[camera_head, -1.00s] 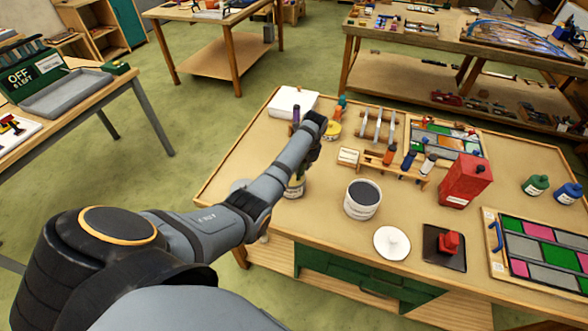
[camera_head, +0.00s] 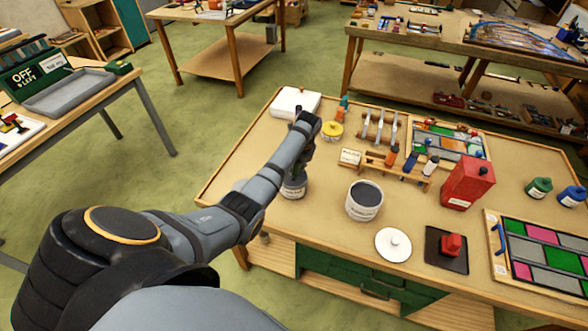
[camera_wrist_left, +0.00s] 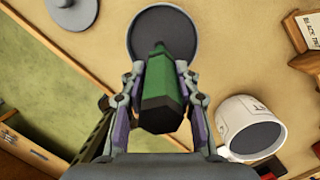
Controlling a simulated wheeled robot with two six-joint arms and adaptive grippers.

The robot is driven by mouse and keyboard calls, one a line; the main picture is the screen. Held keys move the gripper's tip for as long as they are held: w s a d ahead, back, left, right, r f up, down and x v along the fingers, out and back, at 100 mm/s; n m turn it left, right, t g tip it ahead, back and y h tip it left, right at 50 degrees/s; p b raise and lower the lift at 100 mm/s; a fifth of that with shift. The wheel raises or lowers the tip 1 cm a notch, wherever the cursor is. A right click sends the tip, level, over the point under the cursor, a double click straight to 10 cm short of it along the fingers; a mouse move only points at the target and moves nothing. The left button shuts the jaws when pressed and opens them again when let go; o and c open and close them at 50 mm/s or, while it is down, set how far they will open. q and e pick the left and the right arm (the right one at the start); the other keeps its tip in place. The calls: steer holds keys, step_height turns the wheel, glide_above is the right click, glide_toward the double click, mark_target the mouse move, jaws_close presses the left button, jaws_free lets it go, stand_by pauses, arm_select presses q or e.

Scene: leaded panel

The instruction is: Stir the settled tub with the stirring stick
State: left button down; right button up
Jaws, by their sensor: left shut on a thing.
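My left gripper (camera_head: 305,140) is shut on a green block-like piece (camera_wrist_left: 162,85), probably the stirring stick's handle. In the wrist view it lies in front of a round tub with dark grey contents (camera_wrist_left: 195,20). The tub below my gripper (camera_head: 293,192) is partly hidden by the arm in the head view. Whether the stick's lower end is in the tub is hidden. A larger white tub (camera_head: 363,210) with dark grey contents stands to its right; a white tub shows in the wrist view (camera_wrist_left: 232,125). I cannot tell which tub is the settled one.
A white round lid (camera_head: 393,244) and a red block on a dark pad (camera_head: 446,248) lie near the front edge. A red can (camera_head: 467,183) stands at right. A tool rack (camera_head: 395,172) and a small sign (camera_head: 350,157) are behind the tubs.

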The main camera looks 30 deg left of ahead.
arm_select(q)
steer(key=shift+w+a+f, duration=0.1)
steer(key=shift+w, duration=0.2)
steer(key=shift+a, duration=0.1)
steer(key=shift+r, duration=0.3)
steer(key=shift+a+p+v, duration=0.25)
steer(key=shift+p+v, duration=0.9)
steer(key=shift+v, duration=0.05)
steer(key=shift+w+r, duration=0.1)
steer(key=shift+r, duration=0.15)
steer(key=shift+a+v, duration=0.2)
steer(key=shift+v, duration=0.8)
steer(key=shift+a+v, duration=0.2)
steer(key=shift+v, duration=0.85)
